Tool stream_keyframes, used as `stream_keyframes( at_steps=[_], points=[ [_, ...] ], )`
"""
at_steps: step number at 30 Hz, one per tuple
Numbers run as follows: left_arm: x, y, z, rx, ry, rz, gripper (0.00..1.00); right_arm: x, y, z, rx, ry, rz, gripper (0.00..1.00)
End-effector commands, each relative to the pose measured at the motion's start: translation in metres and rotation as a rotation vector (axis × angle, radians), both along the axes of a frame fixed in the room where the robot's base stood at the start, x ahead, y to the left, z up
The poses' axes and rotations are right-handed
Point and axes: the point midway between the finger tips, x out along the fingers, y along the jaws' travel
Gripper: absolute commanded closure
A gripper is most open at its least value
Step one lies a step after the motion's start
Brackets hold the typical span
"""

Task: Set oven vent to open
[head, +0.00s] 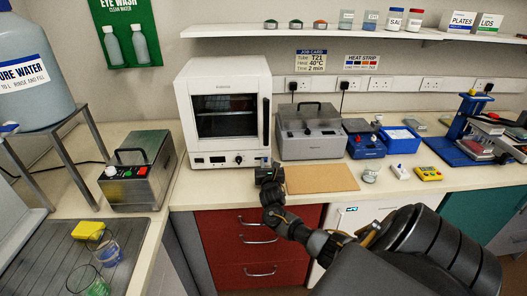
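The white oven (223,113) stands on the bench left of centre, its door with a dark window closed. A black vertical handle (266,122) runs down the right of its front. The lower panel has a small display (217,159) and a dark knob (239,159). A small light part (264,160) shows at the panel's lower right corner, too small to read as a vent setting. My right gripper (267,168) is just in front of that corner, pointing at the oven. Contact and finger opening cannot be made out. My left gripper is out of view.
A grey lidded device (309,131) stands right of the oven, with a brown board (321,179) before it. A metal box with a handle (138,172) stands to the left. Red drawers (237,240) lie below the bench edge. A shelf (350,34) runs above.

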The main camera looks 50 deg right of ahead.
Motion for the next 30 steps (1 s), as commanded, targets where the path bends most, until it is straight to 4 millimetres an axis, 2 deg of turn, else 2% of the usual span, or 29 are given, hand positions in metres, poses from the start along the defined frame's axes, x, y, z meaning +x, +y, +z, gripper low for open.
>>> stream_keyframes(
  at_steps=[2,9,13,24,30],
  points=[
    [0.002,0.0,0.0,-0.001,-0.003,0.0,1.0,0.001,0.001,0.0,0.0,0.0,0.001,0.65],
    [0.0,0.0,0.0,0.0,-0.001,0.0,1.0,0.004,0.004,0.001,0.0,-0.001,0.007,0.65],
    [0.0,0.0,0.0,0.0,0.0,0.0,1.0,-0.001,0.009,0.0,-0.001,-0.001,0.008,0.65],
    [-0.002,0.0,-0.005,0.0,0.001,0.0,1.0,-0.055,0.053,-0.001,0.002,-0.001,0.007,0.65],
    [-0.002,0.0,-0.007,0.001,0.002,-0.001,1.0,-0.074,0.07,-0.001,0.001,-0.001,0.005,0.65]
  ],
)
